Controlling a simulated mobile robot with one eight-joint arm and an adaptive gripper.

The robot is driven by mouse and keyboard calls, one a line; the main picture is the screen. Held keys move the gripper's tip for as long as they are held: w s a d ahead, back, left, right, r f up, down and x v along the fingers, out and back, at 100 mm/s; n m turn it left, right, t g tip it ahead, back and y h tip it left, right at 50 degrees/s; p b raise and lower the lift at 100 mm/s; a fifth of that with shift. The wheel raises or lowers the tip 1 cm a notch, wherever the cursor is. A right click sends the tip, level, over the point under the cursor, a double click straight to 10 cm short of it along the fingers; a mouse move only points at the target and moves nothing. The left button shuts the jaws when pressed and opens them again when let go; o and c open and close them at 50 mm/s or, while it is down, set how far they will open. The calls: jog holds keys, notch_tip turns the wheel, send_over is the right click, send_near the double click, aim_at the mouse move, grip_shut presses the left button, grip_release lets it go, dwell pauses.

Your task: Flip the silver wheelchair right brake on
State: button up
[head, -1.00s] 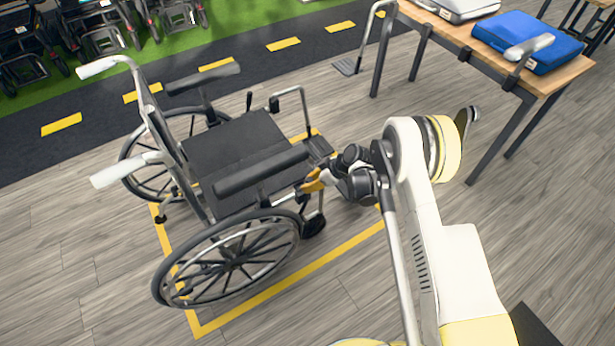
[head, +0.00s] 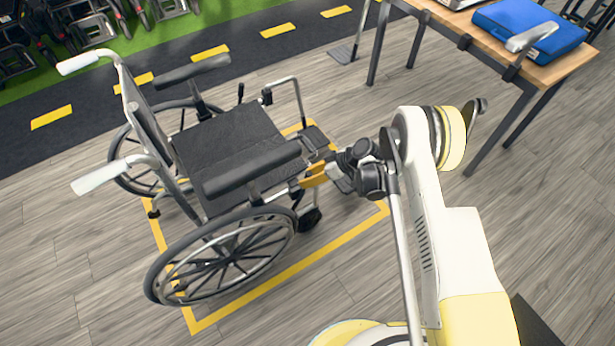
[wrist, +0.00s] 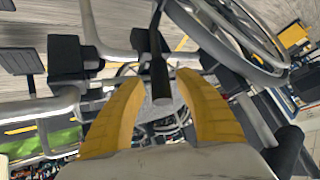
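The silver wheelchair (head: 225,150) has a black seat and faces right in the head view, so its right side is the near one. My gripper (head: 306,178) is at that side, below the front end of the near armrest (head: 252,168) and just ahead of the near wheel (head: 222,258). In the wrist view, the yellow fingers of my gripper (wrist: 160,80) are apart. A black bar with a round end, apparently the right brake lever (wrist: 160,75), shows between them; I cannot tell whether they touch it. In the head view this lever is hidden.
A wooden table (head: 470,22) with a blue case (head: 530,38) stands at the upper right. A yellow floor outline (head: 290,280) surrounds the wheelchair. More wheelchairs (head: 60,30) are parked on green floor at the upper left. The near grey floor is clear.

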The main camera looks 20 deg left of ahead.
jog(key=shift+o, duration=0.3)
jog(key=v, duration=1.2)
jog(key=shift+w+d, duration=0.1)
